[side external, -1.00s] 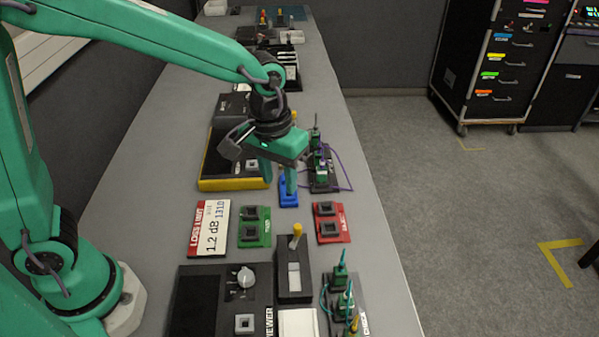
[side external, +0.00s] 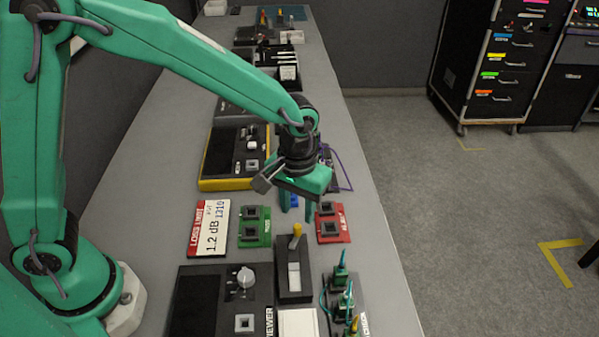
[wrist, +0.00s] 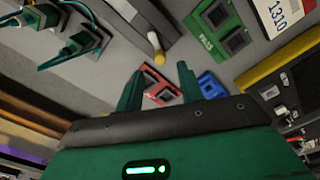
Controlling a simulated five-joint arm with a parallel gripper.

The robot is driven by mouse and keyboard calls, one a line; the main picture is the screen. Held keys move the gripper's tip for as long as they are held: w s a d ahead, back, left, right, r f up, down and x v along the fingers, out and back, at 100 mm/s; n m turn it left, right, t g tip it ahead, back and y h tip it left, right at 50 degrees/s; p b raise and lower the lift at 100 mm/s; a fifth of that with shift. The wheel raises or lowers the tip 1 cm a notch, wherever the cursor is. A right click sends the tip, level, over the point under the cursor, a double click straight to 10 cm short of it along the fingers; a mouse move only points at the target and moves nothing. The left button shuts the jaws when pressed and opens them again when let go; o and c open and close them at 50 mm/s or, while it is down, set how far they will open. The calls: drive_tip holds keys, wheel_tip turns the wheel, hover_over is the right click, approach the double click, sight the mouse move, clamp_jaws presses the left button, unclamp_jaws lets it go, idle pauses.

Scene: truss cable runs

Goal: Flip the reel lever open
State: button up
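A lever with a yellow tip (side external: 296,231) stands up at the far end of a narrow black box (side external: 306,284) with a pale window; it appears to be the reel lever. In the wrist view the yellow-tipped lever (wrist: 155,42) lies just beyond the fingertips. My gripper (side external: 298,207) is above the bench, a little beyond the lever in the side view and apart from it.
A red two-socket plate (side external: 330,224) and a green one (side external: 255,227) flank the bench near my gripper. A blue piece (wrist: 211,86) sits close by. A black viewer unit (side external: 205,300) and green-capped connectors (side external: 341,270) stand near the lever box.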

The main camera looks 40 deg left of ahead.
sight(298, 226)
drive_tip(key=shift+f, duration=2.5)
clamp_jaws()
